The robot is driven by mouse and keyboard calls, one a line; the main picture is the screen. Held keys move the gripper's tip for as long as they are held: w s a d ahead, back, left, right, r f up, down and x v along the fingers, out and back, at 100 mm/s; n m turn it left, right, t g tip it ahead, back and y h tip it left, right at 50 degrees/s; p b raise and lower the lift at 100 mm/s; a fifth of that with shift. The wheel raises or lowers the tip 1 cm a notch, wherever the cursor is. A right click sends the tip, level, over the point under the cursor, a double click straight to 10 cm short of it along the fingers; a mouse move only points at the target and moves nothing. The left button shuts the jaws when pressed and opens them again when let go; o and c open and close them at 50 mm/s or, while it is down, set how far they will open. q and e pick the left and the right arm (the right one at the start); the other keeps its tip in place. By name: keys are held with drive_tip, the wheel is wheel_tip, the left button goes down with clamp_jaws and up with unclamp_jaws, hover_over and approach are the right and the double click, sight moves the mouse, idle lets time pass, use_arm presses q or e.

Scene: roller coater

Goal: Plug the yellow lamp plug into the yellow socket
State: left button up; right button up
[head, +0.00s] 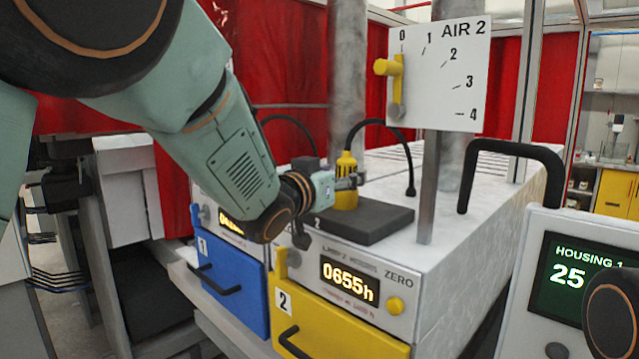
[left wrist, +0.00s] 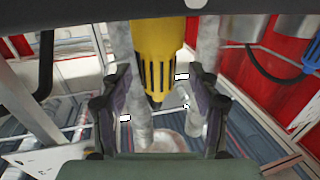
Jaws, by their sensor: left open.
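The yellow lamp plug (head: 346,170) stands upright at the dark block (head: 372,222) on top of the machine, with a black cable arching from its top. My left gripper (head: 350,182) is at the plug's side in the head view. In the left wrist view the plug (left wrist: 158,50), with dark slots, shows between the two spread fingers of my left gripper (left wrist: 158,105), with gaps on both sides. I cannot tell whether the plug rests in the block or just on it. I cannot make out a yellow socket. My right gripper is not in view.
A yellow drawer (head: 330,335) and a blue drawer (head: 232,292) are in the machine's front, below a 0655h display (head: 349,284). An AIR 2 dial plate (head: 440,72) on a post and a black handle (head: 515,152) stand to the right. A blue plug (left wrist: 311,56) hangs at the wrist view's right.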

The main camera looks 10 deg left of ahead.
use_arm(q)
drive_tip(key=v, duration=0.9)
drive_tip(key=shift+s, duration=0.2)
